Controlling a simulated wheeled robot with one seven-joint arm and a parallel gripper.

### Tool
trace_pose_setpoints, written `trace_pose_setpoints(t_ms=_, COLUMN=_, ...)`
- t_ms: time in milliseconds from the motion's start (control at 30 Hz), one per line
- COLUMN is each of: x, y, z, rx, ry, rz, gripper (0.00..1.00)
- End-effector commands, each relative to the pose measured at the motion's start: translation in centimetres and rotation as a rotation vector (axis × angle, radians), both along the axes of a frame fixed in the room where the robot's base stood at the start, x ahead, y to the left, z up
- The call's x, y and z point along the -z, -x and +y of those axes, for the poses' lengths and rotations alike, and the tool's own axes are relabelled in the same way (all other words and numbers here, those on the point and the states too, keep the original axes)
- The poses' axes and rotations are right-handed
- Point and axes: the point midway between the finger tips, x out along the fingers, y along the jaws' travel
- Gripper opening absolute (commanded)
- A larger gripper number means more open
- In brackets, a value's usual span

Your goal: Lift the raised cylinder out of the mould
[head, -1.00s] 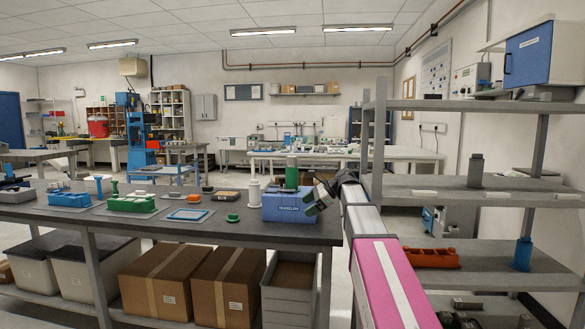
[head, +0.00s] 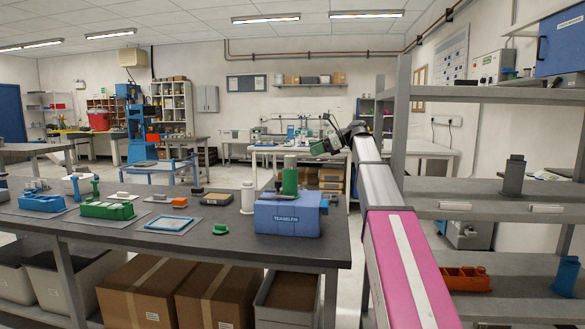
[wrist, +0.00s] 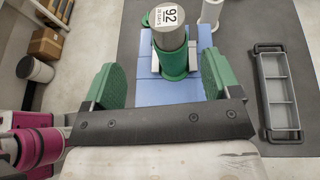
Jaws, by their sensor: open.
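A grey cylinder (wrist: 171,37) with a white "92" label on its top stands up out of a green mould (wrist: 176,66) in the wrist view. The mould is on a blue box (wrist: 151,91). In the head view the blue box (head: 287,223), marked TEASELFIN, stands at the bench's right end, with the green mould (head: 290,181) and the cylinder's pale top (head: 290,160) above it. My gripper (head: 327,146) is open and empty, up and to the right of the mould. In the wrist view its green fingers (wrist: 159,70) are spread, with the cylinder ahead between them.
A white cylinder (head: 248,197) stands left of the blue box. Green and blue moulds, a green cap (head: 220,229) and small parts lie farther left on the dark bench (head: 190,246). A grey divided tray (wrist: 298,112) lies right in the wrist view. Grey shelving (head: 480,200) stands at right.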

Motion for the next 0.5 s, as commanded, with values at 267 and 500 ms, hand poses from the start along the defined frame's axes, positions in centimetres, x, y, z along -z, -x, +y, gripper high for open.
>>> trace_pose_setpoints(t_ms=267, x=0.6, y=-0.1, z=2.0, rx=-0.003, ry=-0.003, rz=0.004, gripper=0.83)
trace_pose_setpoints(t_ms=500, x=1.9, y=-0.5, z=4.9, rx=-0.002, ry=-0.003, rz=0.004, gripper=0.83)
